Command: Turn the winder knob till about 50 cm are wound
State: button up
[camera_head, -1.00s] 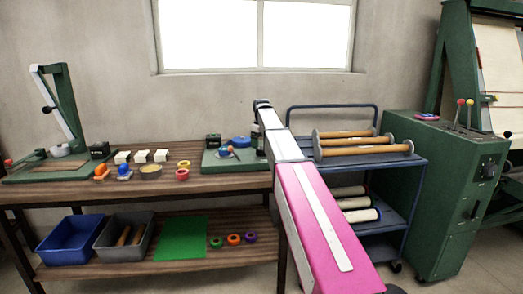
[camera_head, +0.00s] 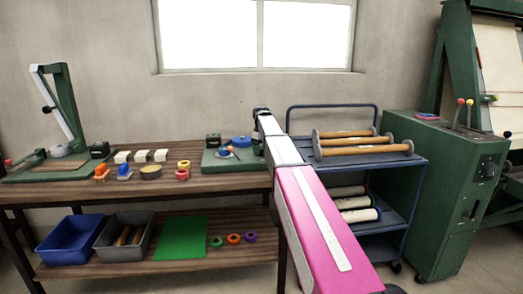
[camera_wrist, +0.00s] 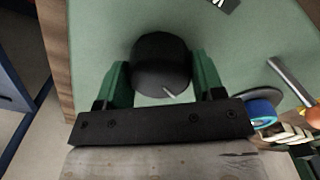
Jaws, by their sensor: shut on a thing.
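The winder is a green base plate (camera_head: 212,166) at the right end of the bench, partly hidden by my arm in the head view. Its black round knob (camera_wrist: 150,48) has a pale mark on its near side in the wrist view. My gripper (camera_wrist: 162,78) has its green fingers on either side of the knob, shut on it. A blue spool (camera_wrist: 262,108) sits right of the gripper in the wrist view. In the head view the gripper is mostly hidden behind my arm. The wound length cannot be read.
The wooden bench (camera_head: 60,191) holds white blocks (camera_head: 141,156) and small coloured pieces left of the winder. A blue trolley (camera_head: 395,190) with wooden rollers (camera_head: 360,150) stands close right of my arm. A green machine cabinet (camera_head: 445,190) is further right.

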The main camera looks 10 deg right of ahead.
aim_at(262, 148)
jog(key=m, duration=0.3)
jog(key=shift+m, duration=2.4)
jog(key=shift+m, duration=0.3)
jog(key=o, duration=0.9)
jog(key=shift+r, duration=0.1)
notch_tip(262, 148, up, 11)
jog(key=shift+f, duration=0.2)
